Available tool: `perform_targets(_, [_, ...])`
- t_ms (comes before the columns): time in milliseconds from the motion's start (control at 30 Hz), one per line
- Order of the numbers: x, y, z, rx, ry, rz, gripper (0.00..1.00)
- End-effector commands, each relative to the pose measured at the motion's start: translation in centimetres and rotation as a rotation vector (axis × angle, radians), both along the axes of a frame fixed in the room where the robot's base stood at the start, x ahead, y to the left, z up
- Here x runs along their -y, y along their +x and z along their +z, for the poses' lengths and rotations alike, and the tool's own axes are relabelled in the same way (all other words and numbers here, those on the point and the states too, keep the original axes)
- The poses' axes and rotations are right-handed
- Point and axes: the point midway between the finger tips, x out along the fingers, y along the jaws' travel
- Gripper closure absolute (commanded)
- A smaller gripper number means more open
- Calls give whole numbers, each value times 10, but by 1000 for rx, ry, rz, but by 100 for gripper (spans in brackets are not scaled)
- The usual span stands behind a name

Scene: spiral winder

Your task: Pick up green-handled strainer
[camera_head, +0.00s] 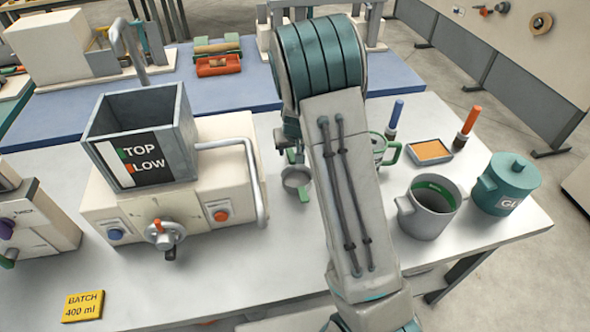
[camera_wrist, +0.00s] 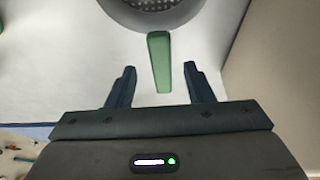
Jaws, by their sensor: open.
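The green-handled strainer shows in the wrist view as a grey round bowl with a perforated bottom (camera_wrist: 152,14) at the top edge. Its flat green handle (camera_wrist: 160,62) points toward my gripper (camera_wrist: 162,88). My gripper is open, with the handle's end between the two dark fingertips and space on both sides. I cannot tell whether the fingers are at the handle's height. In the head view the strainer (camera_head: 297,177) sits on the white table beside the winder machine, partly hidden by my arm. My gripper is mostly hidden there.
The cream machine (camera_head: 110,212) with a dark hopper (camera_head: 140,125) and curved pipe stands close on the left. A green-handled mug (camera_head: 388,150), grey pot (camera_head: 430,210), teal lidded pot (camera_head: 506,185) and orange tray (camera_head: 430,150) stand right.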

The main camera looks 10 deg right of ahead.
Motion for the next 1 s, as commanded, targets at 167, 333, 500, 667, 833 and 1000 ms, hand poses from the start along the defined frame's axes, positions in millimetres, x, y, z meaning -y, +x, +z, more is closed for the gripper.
perform_targets(167, [-1,9,-21,-5,0,0,53])
perform_targets(333, [-1,16,-37,-2,0,1,53])
perform_targets(500, [-2,17,-40,-1,1,1,53])
perform_targets(667, [-2,17,-40,-1,1,1,61])
perform_targets(833, [-2,17,-40,-1,1,1,100])
perform_targets(1000, [-2,17,-40,-1,1,1,100])
